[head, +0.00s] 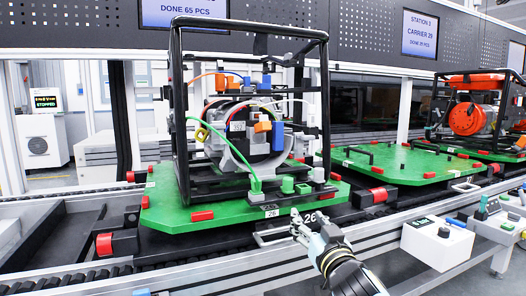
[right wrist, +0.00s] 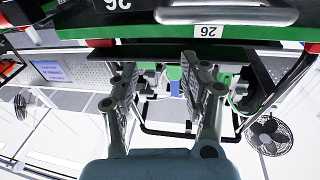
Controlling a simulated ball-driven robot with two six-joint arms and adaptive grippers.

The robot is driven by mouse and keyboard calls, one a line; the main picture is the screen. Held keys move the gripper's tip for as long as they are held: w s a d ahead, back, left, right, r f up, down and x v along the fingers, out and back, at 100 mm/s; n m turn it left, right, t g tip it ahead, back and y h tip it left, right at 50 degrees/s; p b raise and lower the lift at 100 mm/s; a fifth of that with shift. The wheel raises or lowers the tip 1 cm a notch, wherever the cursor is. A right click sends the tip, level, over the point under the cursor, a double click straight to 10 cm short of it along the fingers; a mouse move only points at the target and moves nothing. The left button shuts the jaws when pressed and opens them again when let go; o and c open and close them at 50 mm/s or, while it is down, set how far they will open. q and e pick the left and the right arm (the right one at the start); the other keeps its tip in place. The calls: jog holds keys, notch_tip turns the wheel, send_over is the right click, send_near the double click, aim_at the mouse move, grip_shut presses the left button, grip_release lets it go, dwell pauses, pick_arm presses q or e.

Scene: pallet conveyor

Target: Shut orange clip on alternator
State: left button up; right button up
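A grey alternator-like machine (head: 237,143) stands inside a black tube frame (head: 322,100) on the green pallet (head: 165,212) labelled 26. An orange block (head: 263,127), which looks like the clip, sits on the machine's right side beside a blue block. Whether it is open or shut is too small to tell. My right gripper (head: 305,221) is at the pallet's front edge, low and outside the frame, beside the metal handle. In the right wrist view the right gripper (right wrist: 165,92) has its fingers apart with nothing clearly between them. My left gripper is not in view.
The metal handle (right wrist: 225,15) lies close ahead of the right fingers. The green wire (head: 222,138) and orange wire (head: 207,75) loop around the machine. A second green pallet (head: 400,170) and a frame with a red machine (head: 468,118) stand to the right. The conveyor rail runs along the front.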

jog(key=w+a+r+n+t+y, duration=0.1)
jog(key=a+r, duration=0.1)
jog(key=r, duration=0.3)
jog(key=w+a+r+t+y, duration=0.1)
jog(key=a+r+y, duration=0.1)
jog(key=r, duration=0.4)
jog(key=n+y, duration=0.1)
jog(key=n, duration=0.1)
send_near(265, 128)
jog(key=x, duration=0.1)
jog(key=b+x, duration=0.2)
jog(key=x, duration=0.1)
jog(key=shift+w+f, duration=0.2)
jog(key=shift+f, duration=0.1)
jog(key=b+x, duration=0.3)
jog(key=x, duration=0.2)
jog(key=shift+w+a+r, duration=0.1)
jog(key=shift+w+r, duration=0.05)
jog(key=shift+r, duration=0.1)
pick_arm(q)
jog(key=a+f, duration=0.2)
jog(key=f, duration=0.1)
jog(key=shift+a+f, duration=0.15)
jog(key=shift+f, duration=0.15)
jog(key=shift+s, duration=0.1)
pick_arm(e)
jog(key=shift+r, duration=0.1)
grip_shut()
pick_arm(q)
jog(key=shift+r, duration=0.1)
